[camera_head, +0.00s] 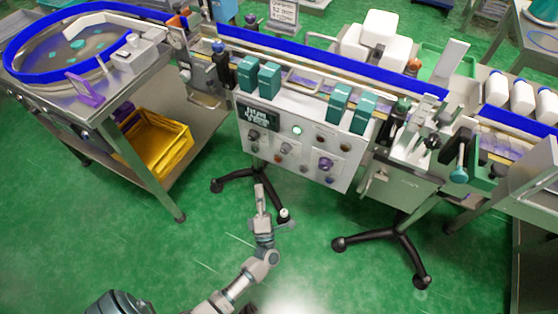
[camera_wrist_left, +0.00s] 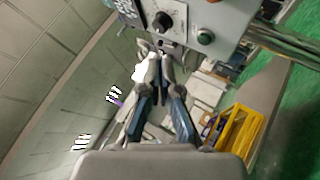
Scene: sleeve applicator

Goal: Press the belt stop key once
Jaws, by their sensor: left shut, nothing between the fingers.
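The control panel (camera_head: 310,165) is a pale box on the front of the conveyor in the head view. It carries a dark display (camera_head: 262,117), a lit green-white button (camera_head: 297,131), and several dark knobs and small keys. I cannot tell which one is the belt stop key. My left gripper (camera_head: 261,192) is shut and empty, below and in front of the panel's lower left part, apart from it. In the left wrist view the gripper (camera_wrist_left: 160,85) points toward the panel's edge, with a black knob (camera_wrist_left: 162,21) and a dark button (camera_wrist_left: 205,37) beyond it. My right gripper is not in view.
Teal boxes (camera_head: 269,78) stand along the conveyor above the panel. A yellow crate (camera_head: 158,145) sits on the lower shelf of the left table. Black stand legs (camera_head: 385,243) rest on the green floor. The floor in front of the panel is mostly clear.

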